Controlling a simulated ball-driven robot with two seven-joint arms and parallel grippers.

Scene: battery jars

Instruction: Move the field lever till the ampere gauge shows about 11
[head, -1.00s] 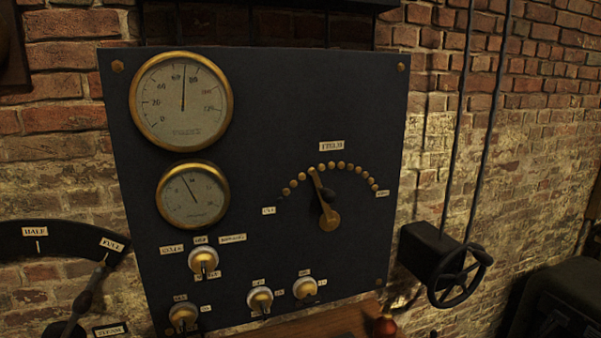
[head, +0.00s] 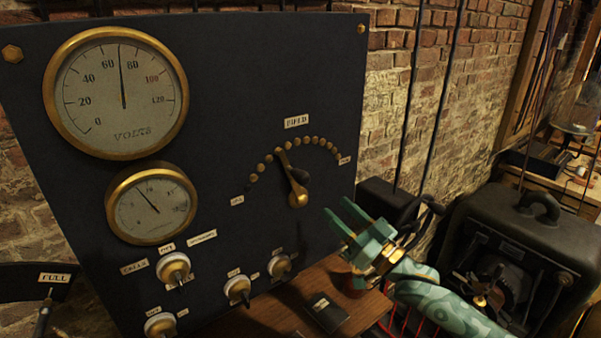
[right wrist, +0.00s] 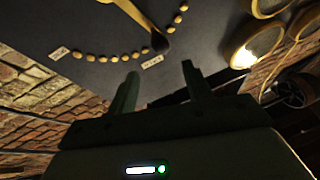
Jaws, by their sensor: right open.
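The field lever (head: 290,178) is a brass arm with a dark knob on the dark panel. It points up and slightly left at an arc of brass studs, under the FIELD label. In the right wrist view the lever (right wrist: 130,12) and knob show at the top, beyond the fingers. The ampere gauge (head: 152,203) is the lower brass-rimmed dial. Its needle points up-left; its numbers are too small to read. My right gripper (head: 340,209) is open and empty, right of and below the lever, apart from it. It also shows in the right wrist view (right wrist: 157,82). My left gripper is out of view.
The volts gauge (head: 116,93) reads about 70. Several brass-and-white knobs (head: 237,288) stick out along the panel's lower part. A wooden shelf (head: 365,312) lies below. A dark machine (head: 520,250) stands at right. Space before the lever is clear.

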